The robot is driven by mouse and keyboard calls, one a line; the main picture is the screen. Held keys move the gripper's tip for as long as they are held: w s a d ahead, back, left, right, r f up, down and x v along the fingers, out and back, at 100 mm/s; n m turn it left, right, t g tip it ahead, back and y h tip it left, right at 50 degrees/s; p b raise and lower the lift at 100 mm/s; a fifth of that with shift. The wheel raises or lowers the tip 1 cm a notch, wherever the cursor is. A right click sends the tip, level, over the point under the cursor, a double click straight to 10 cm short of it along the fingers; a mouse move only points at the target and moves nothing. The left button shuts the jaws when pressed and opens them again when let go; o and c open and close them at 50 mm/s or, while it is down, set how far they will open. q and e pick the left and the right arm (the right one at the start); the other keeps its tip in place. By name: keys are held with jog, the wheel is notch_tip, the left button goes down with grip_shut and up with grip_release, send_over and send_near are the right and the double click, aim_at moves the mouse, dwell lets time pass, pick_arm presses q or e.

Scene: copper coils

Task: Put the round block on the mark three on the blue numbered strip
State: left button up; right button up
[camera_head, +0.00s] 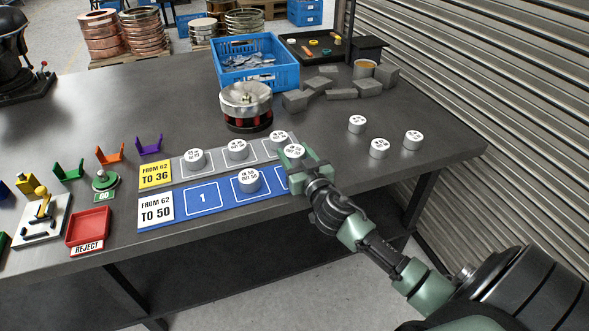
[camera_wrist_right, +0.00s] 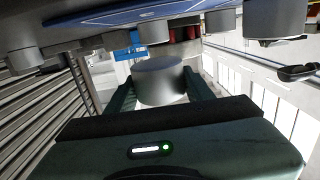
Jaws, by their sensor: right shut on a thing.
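The blue numbered strip (camera_head: 168,219), labelled "FROM 62 TO 50", lies along the front of the table. Its mark one is bare, and a white-topped round block (camera_head: 248,181) stands on the mark to its right. My right gripper (camera_head: 298,161) is shut on another round block (camera_head: 293,151), which also shows between the fingers in the right wrist view (camera_wrist_right: 160,80). The held block appears raised above the right part of the strip, with a gap to the strip in the wrist view. The gripper hides most of mark three (camera_head: 282,184). My left gripper is out of view.
A grey strip (camera_head: 217,162) behind the blue one bears three round blocks (camera_head: 194,158). Three loose round blocks (camera_head: 380,148) stand to the right. A round coil device (camera_head: 247,103), grey lumps (camera_head: 342,94) and a blue crate (camera_head: 258,77) lie behind. A red reject tray (camera_head: 88,225) is at left.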

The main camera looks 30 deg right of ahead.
aim_at(294, 166)
jog(key=shift+f+b, duration=0.7)
jog(key=shift+f, duration=1.55)
jog(key=shift+f, duration=0.2)
jog(key=o, duration=1.6)
jog(key=shift+r, duration=0.25)
jog(key=shift+s+a+f, duration=0.1)
jog(key=shift+s+a, duration=0.05)
jog(key=shift+s, duration=0.2)
jog(key=v, duration=1.1)
jog(key=shift+s, duration=0.2)
